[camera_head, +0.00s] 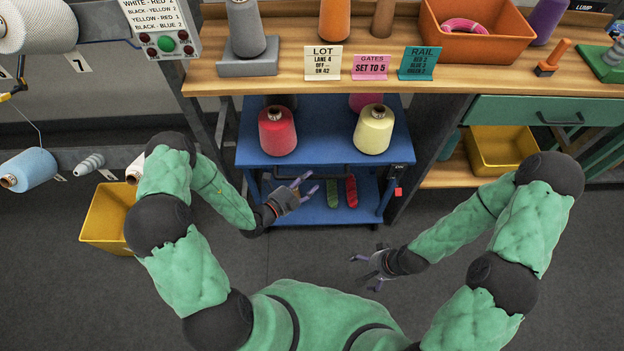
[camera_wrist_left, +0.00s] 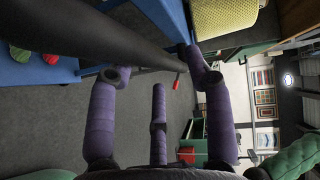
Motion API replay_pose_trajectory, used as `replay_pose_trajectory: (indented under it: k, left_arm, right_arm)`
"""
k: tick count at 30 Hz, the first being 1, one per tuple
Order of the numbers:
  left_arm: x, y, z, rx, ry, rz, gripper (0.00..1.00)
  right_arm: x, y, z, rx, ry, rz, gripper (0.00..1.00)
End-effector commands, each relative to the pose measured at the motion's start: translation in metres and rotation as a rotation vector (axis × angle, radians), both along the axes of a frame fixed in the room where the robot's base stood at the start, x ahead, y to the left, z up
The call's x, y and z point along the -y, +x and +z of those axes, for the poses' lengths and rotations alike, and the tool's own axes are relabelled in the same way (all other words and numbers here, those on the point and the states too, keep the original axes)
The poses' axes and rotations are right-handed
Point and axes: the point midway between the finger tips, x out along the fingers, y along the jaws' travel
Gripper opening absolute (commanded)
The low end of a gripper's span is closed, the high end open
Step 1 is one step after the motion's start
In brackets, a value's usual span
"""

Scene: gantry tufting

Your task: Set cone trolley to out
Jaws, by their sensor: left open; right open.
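The cone trolley (camera_head: 320,128) is a blue two-shelf cart under the workbench. Red (camera_head: 277,132) and pale yellow (camera_head: 374,132) yarn cones stand at its front. A dark handle bar (camera_head: 335,170) runs across its front; a dark bar also crosses the left wrist view (camera_wrist_left: 95,35). My left gripper (camera_head: 308,182) is open at the left part of this bar. Its purple fingers (camera_wrist_left: 152,75) are spread near the bar; I cannot tell whether they touch it. My right gripper (camera_head: 363,273) is open and empty over the floor, right of and below the trolley.
The wooden workbench (camera_head: 400,88) overhangs the trolley's back. A red tag (camera_head: 398,191) hangs by its right front post. Yellow bins stand left (camera_head: 100,220) and right (camera_head: 500,160). Green and red items lie on the lower shelf. The floor (camera_head: 310,245) before the trolley is clear.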

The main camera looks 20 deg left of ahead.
Motion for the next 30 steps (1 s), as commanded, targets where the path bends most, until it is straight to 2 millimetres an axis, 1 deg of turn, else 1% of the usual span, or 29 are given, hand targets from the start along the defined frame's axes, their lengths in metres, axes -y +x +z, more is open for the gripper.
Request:
replay_pose_trajectory:
  k: [3,6,10,17,18,20,21,23,24,30]
  left_arm:
    - [0.008,0.013,-0.003,0.002,0.001,-0.003,0.51]
    - [0.011,0.02,-0.004,0.001,0.0,-0.001,0.51]
    - [0.013,0.023,-0.004,0.001,0.001,-0.001,0.51]
    - [0.013,0.024,-0.003,0.0,0.0,0.0,0.51]
    - [0.013,0.024,-0.003,0.0,0.0,0.0,0.48]
    - [0.013,0.024,-0.004,0.0,0.0,0.0,0.31]
    - [0.013,0.024,-0.003,0.0,0.0,0.0,0.2]
    - [0.013,0.024,-0.003,0.0,0.0,0.0,0.03]
    - [0.013,0.024,-0.004,0.0,0.0,0.0,0.0]
    - [0.013,0.023,-0.003,0.0,0.0,0.0,0.0]
  right_arm:
    - [0.0,0.0,-0.006,0.0,0.0,0.0,1.0]
    - [0.0,0.0,-0.008,0.0,0.0,0.0,1.0]
    - [0.0,0.0,-0.009,0.0,0.0,0.0,1.0]
    - [0.0,0.0,-0.008,0.0,0.0,0.0,1.0]
    - [0.0,0.0,-0.008,0.0,0.0,0.0,1.0]
    - [0.0,0.0,-0.008,0.0,0.0,0.0,1.0]
    - [0.0,0.0,-0.008,0.0,0.0,0.0,1.0]
    - [0.0,0.0,-0.008,0.0,0.0,0.0,1.0]
    - [0.0,0.0,-0.008,0.0,0.0,0.0,1.0]
    - [0.0,0.0,-0.008,0.0,0.0,0.0,1.0]
